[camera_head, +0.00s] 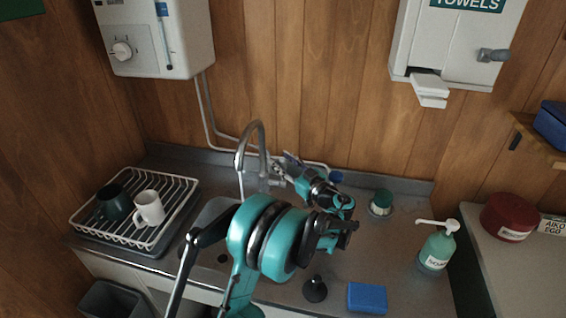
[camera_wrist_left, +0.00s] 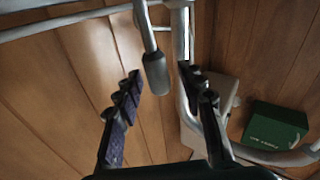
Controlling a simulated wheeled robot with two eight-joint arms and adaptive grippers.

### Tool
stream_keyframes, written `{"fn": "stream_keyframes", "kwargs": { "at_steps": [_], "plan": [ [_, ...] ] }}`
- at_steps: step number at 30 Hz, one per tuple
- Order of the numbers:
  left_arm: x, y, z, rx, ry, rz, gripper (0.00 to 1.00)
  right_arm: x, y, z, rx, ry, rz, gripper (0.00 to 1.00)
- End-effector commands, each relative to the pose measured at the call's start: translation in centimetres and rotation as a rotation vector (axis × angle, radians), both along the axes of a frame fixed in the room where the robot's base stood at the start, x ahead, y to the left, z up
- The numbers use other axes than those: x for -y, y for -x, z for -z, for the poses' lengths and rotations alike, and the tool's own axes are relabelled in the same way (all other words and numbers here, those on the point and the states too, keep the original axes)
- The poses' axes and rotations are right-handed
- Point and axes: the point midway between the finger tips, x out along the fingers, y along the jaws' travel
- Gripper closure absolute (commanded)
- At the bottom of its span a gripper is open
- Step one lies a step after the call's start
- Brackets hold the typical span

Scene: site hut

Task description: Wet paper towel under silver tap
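The silver tap (camera_head: 262,140) stands at the back of the sink (camera_head: 212,214), its tall curved spout partly in front of my left gripper's area. My left gripper (camera_head: 287,168) is beside the tap's right side, close to its base. In the left wrist view my left gripper (camera_wrist_left: 160,95) has its two dark fingers apart. A grey lever with a rounded dark end (camera_wrist_left: 156,75) shows between or beyond them; contact cannot be told. White paper towel (camera_head: 430,90) hangs from the slot of the towel dispenser (camera_head: 452,45) on the wall. My right gripper is not in view.
A dish rack (camera_head: 140,238) with a dark mug (camera_head: 114,202) and white mug (camera_head: 148,207) stands left. A blue sponge (camera_head: 367,298), black plunger-like object (camera_head: 315,290), green-topped jar (camera_head: 381,202) and soap bottle (camera_head: 437,248) are on the right. A water heater (camera_head: 160,40) hangs above.

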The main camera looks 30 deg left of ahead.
Motion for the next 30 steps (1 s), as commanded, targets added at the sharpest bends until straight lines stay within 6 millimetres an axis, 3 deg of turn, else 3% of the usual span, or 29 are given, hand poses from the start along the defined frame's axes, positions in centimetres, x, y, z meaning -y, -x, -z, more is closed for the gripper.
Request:
{"fn": "stream_keyframes", "kwargs": {
  "at_steps": [5,19,24,30],
  "plan": [
    [1.1,0.4,0.1,0.0,0.0,0.003,0.6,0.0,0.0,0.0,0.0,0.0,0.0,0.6],
    [9.6,4.0,0.8,0.0,0.001,0.003,0.6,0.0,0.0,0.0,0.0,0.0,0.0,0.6],
    [10.9,4.6,1.0,0.0,0.0,0.001,0.6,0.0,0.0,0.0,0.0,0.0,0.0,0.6],
    [11.0,4.7,1.0,0.0,0.0,0.0,0.6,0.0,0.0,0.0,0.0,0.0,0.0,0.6]
  ]
}}
